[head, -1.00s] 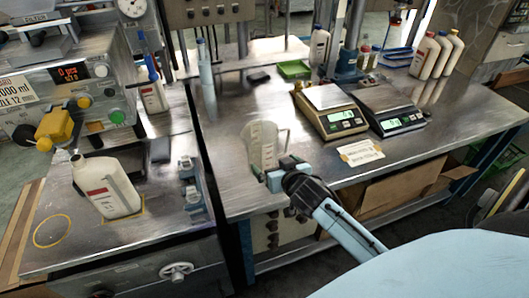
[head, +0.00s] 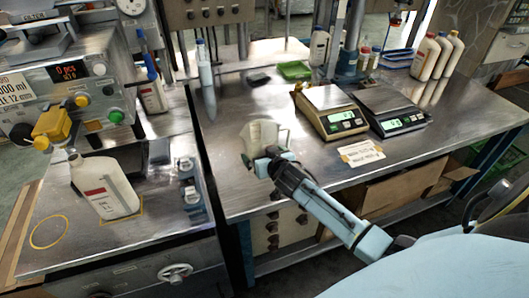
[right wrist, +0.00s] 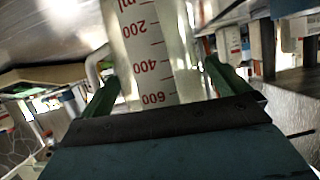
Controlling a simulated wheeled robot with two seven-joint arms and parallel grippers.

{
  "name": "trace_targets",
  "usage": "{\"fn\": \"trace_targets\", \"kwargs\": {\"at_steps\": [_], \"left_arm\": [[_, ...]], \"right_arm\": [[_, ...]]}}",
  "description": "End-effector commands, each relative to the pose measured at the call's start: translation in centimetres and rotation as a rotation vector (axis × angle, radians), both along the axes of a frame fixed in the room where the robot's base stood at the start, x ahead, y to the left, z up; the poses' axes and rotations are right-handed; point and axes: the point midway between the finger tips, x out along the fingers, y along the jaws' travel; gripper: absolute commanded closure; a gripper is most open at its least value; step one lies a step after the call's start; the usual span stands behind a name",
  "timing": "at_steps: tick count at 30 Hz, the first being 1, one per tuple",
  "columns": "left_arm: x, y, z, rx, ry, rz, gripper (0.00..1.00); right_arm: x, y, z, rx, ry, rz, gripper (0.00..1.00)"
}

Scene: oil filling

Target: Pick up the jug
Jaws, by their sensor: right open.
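The jug (head: 264,133), clear with red volume marks, stands on the steel table behind my right gripper, near the front edge. My right gripper (head: 262,160) is at the jug's near side and hides its lower part. In the right wrist view the jug (right wrist: 150,50) fills the gap between the two green fingers of the open right gripper (right wrist: 162,88). The fingers reach along both sides of the jug; whether they touch it I cannot tell. A pale handle loop shows beside the left finger. My left gripper is not in view.
Two scales (head: 334,112) and (head: 392,108) and a paper label (head: 361,153) are right of the jug. A white bottle (head: 106,188) stands on the filling machine at left. Several bottles stand at back right. Bare table lies left of the jug.

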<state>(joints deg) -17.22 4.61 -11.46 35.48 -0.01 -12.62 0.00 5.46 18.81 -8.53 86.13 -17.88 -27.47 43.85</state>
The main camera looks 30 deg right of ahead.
Motion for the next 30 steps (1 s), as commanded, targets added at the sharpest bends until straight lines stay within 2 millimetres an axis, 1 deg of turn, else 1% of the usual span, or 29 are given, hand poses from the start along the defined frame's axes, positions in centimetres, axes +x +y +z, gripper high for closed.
{"fn": "trace_targets", "kwargs": {"at_steps": [1, 2, 9, 15, 18, 20, 27, 30], "left_arm": [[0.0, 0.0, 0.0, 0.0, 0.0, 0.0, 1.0], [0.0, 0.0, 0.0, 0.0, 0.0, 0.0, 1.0], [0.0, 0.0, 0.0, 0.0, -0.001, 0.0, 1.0], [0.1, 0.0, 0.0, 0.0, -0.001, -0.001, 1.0], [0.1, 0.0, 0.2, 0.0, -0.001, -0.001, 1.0], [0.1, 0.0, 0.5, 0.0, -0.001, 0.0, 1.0], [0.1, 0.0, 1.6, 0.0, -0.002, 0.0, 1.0], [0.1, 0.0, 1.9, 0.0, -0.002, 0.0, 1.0]], "right_arm": [[0.0, 0.0, 0.0, 0.0, 0.0, 0.0, 0.0], [0.0, 0.0, 0.0, 0.0, 0.0, 0.0, 0.03], [0.0, 0.0, 0.0, 0.0, 0.0, 0.0, 0.33], [0.0, 0.0, 0.1, 0.0, -0.001, 0.0, 0.34], [0.0, 0.0, 0.8, 0.001, -0.003, 0.0, 0.34], [0.0, -0.1, 1.6, -0.001, -0.004, 0.0, 0.34], [0.0, 0.0, 6.6, -0.001, -0.006, 0.001, 0.34], [0.0, -0.1, 8.3, -0.001, -0.005, 0.001, 0.34]]}}
